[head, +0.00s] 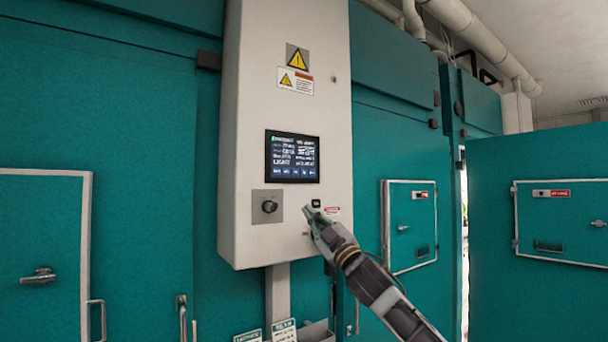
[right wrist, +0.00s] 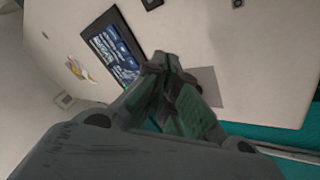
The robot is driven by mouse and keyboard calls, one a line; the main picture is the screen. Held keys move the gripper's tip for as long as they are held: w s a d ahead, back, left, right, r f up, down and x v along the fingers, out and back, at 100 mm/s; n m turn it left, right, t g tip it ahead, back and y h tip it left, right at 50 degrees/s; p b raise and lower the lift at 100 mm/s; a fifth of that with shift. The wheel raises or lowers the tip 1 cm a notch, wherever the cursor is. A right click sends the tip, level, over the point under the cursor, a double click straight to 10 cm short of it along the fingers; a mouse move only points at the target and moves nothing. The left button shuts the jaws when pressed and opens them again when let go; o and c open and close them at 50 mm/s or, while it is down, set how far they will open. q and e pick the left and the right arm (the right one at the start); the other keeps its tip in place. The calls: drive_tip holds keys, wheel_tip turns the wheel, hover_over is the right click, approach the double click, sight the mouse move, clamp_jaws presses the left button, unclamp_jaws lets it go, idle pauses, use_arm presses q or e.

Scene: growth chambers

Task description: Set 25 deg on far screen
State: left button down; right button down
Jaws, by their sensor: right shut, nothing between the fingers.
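The screen (head: 292,157) is a dark display with small white text and a row of blue buttons along its bottom. It sits in a white control box (head: 240,110) on the teal chamber wall. The digits are too small to read surely. My right gripper (head: 308,209) is shut and empty, close to the box front, below and right of the screen. I cannot tell whether it touches the box. In the right wrist view, the shut fingers (right wrist: 165,65) point towards the box, with the screen (right wrist: 113,47) beyond them to the left. My left gripper is not in view.
A black knob (head: 269,206) on a grey plate is left of my right gripper. A small black switch (head: 316,203) is right beside the fingertips. Warning labels (head: 296,81) are above the screen. An open teal door (head: 540,190) stands at the right.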

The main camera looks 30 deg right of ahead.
sight(304, 172)
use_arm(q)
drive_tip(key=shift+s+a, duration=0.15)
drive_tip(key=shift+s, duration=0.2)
use_arm(e)
drive_tip(key=s+d+r+n+t+y, duration=0.1)
drive_tip(key=s+r+n+y, duration=0.3)
drive_tip(key=r, duration=0.8)
drive_tip(key=shift+s+d+t, duration=0.4)
drive_tip(key=shift+s, duration=0.5)
drive_tip(key=shift+w, duration=0.15)
